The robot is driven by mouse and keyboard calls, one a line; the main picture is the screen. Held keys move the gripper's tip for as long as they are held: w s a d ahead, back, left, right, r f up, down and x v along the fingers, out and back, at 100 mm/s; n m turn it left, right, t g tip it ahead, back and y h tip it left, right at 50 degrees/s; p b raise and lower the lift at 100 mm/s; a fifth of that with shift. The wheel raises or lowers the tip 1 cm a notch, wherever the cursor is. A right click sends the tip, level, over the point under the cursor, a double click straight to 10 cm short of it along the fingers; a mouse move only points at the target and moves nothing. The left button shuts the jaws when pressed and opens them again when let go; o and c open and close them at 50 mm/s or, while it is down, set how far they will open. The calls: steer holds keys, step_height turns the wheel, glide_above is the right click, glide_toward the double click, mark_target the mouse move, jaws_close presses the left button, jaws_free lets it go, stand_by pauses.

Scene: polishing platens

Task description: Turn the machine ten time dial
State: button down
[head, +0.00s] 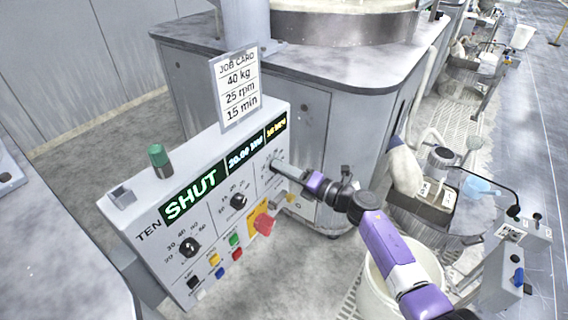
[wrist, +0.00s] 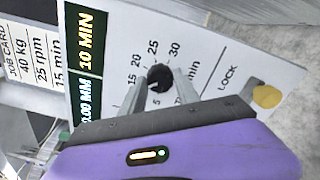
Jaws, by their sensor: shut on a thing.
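The machine ten panel (head: 160,235) is a white sloped box marked TEN. In the wrist view, a black round dial (wrist: 160,78) sits inside a scale with 15, 20, 25 and 30 readable and the lower numbers partly covered. The label beside it ends in "min". My gripper (wrist: 158,92) is shut on this dial, one grey finger on each side. The display (wrist: 91,42) above it reads 10 MIN. In the head view, my gripper (head: 277,166) reaches the panel's right end from the right and hides the dial.
The job card (head: 239,86) reads 40 kg, 25 rpm, 15 min. Two other black dials (head: 190,246) (head: 239,201), coloured buttons (head: 214,260) and a red knob (head: 263,224) share the panel. A yellow knob (wrist: 266,96) by LOCK is close to my gripper.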

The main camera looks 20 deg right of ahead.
steer(key=shift+m+p, duration=1)
steer(key=shift+m, duration=0.9)
steer(key=c, duration=0.9)
jaws_free()
steer(key=shift+d, duration=0.1)
steer(key=p+v, duration=0.2)
steer(key=v, duration=0.5)
steer(key=shift+s+d, duration=0.2)
steer(key=shift+s, duration=0.1)
